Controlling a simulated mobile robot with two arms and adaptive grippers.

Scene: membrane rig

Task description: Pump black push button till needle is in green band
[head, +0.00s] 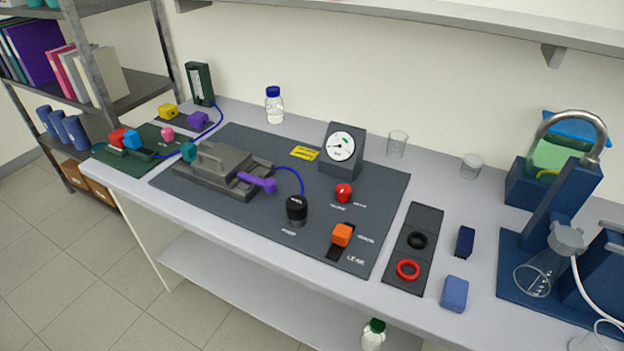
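The black push button (296,208) stands upright near the front middle of the dark rig mat (225,222). A blue tube runs from it to the grey membrane housing (210,165), which has a purple lever (258,182). The round white gauge (341,146) sits on a dark block behind the button. Its dial has a green mark and a dark needle, but the needle's exact reading is too small to tell. Neither of my grippers shows in the head view.
A red knob (344,192) and an orange slider block (342,235) sit right of the button. Further right are a tray with black and red rings (408,270), blue blocks and a tap-like stand (570,200). A bottle (273,106) and beaker (397,144) stand behind.

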